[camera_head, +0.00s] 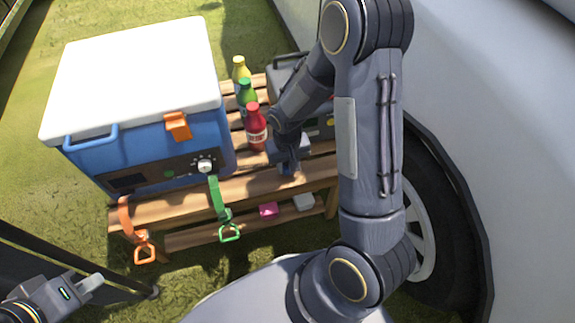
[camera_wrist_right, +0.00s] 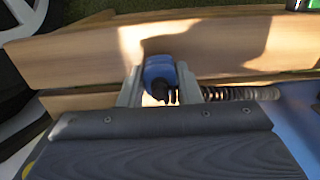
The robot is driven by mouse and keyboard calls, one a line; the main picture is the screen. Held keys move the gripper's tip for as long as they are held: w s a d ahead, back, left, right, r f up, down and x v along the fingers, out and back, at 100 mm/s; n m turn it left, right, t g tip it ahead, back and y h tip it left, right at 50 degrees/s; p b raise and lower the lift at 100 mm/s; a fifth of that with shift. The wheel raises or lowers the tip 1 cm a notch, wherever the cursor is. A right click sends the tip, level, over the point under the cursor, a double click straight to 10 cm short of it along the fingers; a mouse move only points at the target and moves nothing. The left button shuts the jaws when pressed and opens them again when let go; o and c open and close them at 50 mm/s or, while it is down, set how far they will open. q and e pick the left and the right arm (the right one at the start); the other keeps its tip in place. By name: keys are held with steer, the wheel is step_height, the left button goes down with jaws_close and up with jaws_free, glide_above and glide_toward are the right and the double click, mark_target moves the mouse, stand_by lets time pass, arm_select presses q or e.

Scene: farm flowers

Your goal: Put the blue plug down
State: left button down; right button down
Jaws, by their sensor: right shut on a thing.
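The blue plug (camera_wrist_right: 158,72) is between the two fingers of my right gripper (camera_wrist_right: 160,88) in the right wrist view, with dark prongs or a dark end showing below its blue body. My right gripper is shut on it. In the head view my right gripper (camera_head: 287,168) is low over the right part of the wooden bench (camera_head: 258,187), and the plug is too small there to tell apart. Whether the plug touches the wood I cannot tell. My left gripper (camera_head: 90,284) is at the lower left, away from the bench; its finger opening is not clear.
A blue cooler (camera_head: 140,150) with a white lid stands on the bench's left. Yellow (camera_head: 241,70), green (camera_head: 247,95) and red (camera_head: 256,128) bottles stand beside my right arm. Orange (camera_head: 140,245) and green (camera_head: 222,213) straps hang in front. A grey box (camera_head: 285,75) sits behind; a vehicle wheel (camera_head: 445,200) is right.

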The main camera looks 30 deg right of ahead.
steer(key=shift+f+b, duration=0.55)
steer(key=c, duration=1.1)
jaws_free()
steer(key=shift+o, duration=0.2)
steer(key=shift+r, duration=0.1)
